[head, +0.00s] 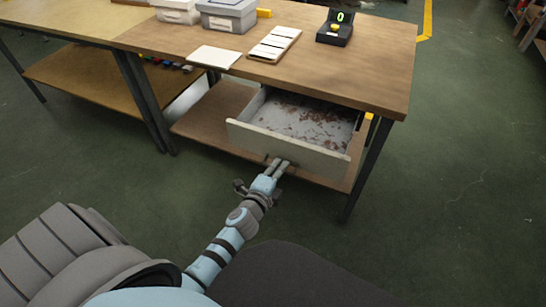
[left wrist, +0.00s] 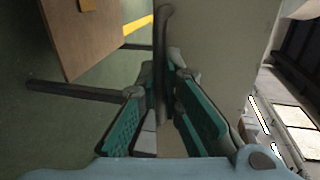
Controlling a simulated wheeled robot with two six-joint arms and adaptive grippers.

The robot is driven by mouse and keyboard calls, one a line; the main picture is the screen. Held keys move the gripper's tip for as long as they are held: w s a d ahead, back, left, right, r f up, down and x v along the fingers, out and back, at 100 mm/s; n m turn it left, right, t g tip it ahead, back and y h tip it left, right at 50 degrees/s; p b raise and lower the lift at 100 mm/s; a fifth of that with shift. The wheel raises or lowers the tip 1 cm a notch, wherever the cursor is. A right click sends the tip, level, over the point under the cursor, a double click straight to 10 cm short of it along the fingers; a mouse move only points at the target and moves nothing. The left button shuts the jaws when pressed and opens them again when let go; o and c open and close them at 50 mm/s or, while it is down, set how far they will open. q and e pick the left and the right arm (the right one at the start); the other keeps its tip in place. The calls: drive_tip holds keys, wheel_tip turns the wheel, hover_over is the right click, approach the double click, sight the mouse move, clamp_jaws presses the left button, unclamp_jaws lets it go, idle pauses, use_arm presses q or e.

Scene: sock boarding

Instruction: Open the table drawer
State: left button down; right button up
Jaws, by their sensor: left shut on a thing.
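The table drawer (head: 245,135) is pulled well out from under the wooden tabletop (head: 350,72). Its inside (head: 305,118) shows a mottled grey and reddish-brown surface. My left gripper (head: 279,165) is at the middle of the drawer's pale front panel. In the left wrist view, the gripper's green-padded fingers (left wrist: 163,95) are shut on a dark bar handle (left wrist: 162,45) beside the drawer front (left wrist: 222,45). In the head view the handle is mostly hidden by the fingers. My right gripper is not in view.
On the tabletop are two lidded boxes, one grey (head: 228,16) and one white (head: 176,10), a white flat panel (head: 214,57), a tray with pale strips (head: 274,44) and a black device with a green 0 (head: 336,30). A table leg (head: 367,170) stands right of the drawer. Green floor in front is clear.

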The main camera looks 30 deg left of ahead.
use_arm(q)
drive_tip(key=shift+s, duration=0.2)
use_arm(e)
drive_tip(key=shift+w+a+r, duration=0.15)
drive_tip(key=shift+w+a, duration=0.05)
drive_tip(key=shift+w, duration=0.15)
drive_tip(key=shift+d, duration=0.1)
use_arm(q)
drive_tip(key=c, duration=2)
unclamp_jaws()
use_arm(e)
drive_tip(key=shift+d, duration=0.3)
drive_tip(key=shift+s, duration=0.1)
use_arm(q)
drive_tip(key=v, duration=1.2)
drive_tip(key=shift+a, duration=0.1)
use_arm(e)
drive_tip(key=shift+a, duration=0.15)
